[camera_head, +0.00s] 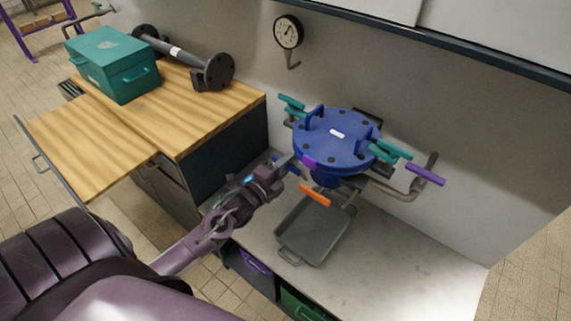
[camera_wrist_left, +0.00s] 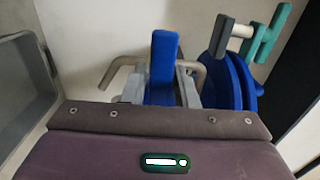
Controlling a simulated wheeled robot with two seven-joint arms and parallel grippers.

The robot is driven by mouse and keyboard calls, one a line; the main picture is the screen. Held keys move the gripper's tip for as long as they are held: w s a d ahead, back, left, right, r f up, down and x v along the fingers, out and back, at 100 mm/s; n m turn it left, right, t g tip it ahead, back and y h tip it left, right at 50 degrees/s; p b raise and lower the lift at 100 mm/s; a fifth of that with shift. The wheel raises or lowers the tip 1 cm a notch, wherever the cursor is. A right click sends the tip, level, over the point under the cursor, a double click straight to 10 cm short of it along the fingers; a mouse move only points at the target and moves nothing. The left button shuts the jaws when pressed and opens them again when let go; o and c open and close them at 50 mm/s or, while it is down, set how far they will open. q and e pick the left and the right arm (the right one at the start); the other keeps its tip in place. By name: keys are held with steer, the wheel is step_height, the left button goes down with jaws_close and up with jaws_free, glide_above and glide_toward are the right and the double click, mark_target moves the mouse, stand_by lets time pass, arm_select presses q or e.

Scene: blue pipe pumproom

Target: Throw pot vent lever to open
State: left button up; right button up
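A blue pot (camera_head: 335,140) with a bolted round lid and teal clamps stands against the wall at the right; part of it shows at the right of the left wrist view (camera_wrist_left: 236,85). A purple-handled lever (camera_head: 425,174) is on the pipe at its right, and an orange-handled lever (camera_head: 315,195) is below its front. I cannot tell which lever is the vent lever. My left gripper (camera_head: 289,165) is at the pot's lower left. In the left wrist view, a blue lever handle (camera_wrist_left: 162,62) stands between its grey fingers, which look apart. My right gripper is not in view.
A grey tray (camera_head: 317,228) lies on the low counter below the pot. A wooden-topped cabinet (camera_head: 190,115) with a teal toolbox (camera_head: 112,65) and a flanged pipe (camera_head: 185,55) stands at the left. A gauge (camera_head: 288,32) is on the wall. The counter's right part is clear.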

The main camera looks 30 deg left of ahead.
arm_select(q)
steer(key=c, duration=0.4)
jaws_close()
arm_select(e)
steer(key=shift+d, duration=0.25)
